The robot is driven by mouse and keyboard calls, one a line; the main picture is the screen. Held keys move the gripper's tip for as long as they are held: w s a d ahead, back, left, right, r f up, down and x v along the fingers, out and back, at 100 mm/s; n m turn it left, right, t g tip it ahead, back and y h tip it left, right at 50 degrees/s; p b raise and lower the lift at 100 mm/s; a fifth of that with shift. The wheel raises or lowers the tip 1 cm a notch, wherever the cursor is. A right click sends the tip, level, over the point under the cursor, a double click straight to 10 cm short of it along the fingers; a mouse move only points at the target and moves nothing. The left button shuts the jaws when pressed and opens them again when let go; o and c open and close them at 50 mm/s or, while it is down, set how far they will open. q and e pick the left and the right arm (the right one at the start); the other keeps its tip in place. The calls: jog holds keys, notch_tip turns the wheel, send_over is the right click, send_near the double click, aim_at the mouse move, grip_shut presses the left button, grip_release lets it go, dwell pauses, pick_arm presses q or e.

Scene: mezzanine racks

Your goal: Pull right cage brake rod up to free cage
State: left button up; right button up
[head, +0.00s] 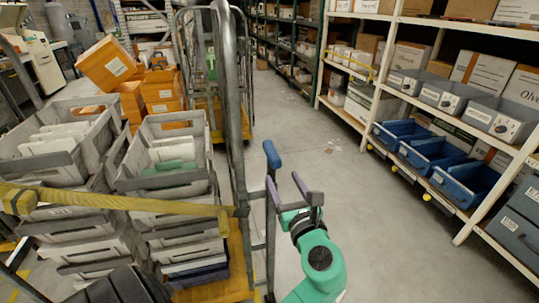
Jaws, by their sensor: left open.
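The metal-framed cage (233,110) stands at left centre, with a thick upright post and a yellow base. A thin upright rod with a blue cap (271,154) stands at its right side, and I take it for the brake rod. My left gripper (286,190), on a teal arm, is open with purple-grey fingers. Its left finger shows beside or in front of the rod just below the blue cap. I cannot tell whether it touches the rod. The lower rod is partly lost among the cage bars. My right gripper is not in view.
Grey crates (165,185) are stacked in the cage, and a yellow strap (130,203) crosses in front. Orange boxes (107,62) stand behind. A rack with blue bins (430,153) lines the right.

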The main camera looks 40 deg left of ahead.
aim_at(271, 152)
pick_arm(q)
jog(key=p+x, duration=0.1)
jog(key=x, duration=1.3)
jog(key=shift+w+d+f+p, duration=0.15)
jog(key=shift+w+f+p, duration=0.05)
jog(key=shift+w+p, duration=0.2)
grip_shut()
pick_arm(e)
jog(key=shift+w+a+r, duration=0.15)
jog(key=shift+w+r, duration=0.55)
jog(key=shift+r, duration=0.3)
